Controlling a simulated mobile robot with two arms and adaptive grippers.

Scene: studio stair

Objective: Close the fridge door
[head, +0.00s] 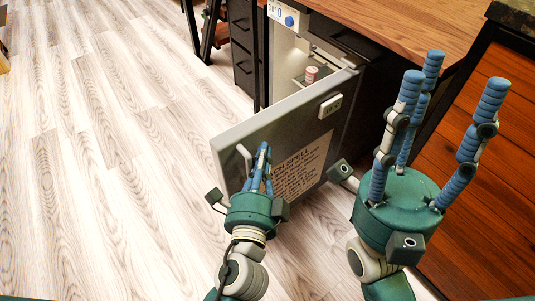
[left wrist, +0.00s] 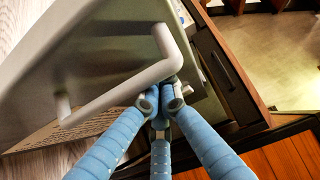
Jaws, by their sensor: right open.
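The fridge door (head: 232,135) is a grey panel standing open, swung out from the fridge (head: 288,60) under the wooden counter. Its pale bar handle (head: 243,158) is on the outer face and shows large in the left wrist view (left wrist: 120,92). My left gripper (head: 263,152) is in front of the door, just right of the handle. Its fingers are drawn together, their tips (left wrist: 163,102) close by the handle's corner; I cannot tell whether they touch. My right gripper (head: 425,95) is open and empty, raised to the right of the door.
A small red-and-white can (head: 311,74) stands inside the fridge. The wooden counter (head: 410,25) and dark drawers (head: 242,45) flank it. An orange-brown wooden panel (head: 480,190) is at right. The pale wood floor (head: 100,150) at left is clear.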

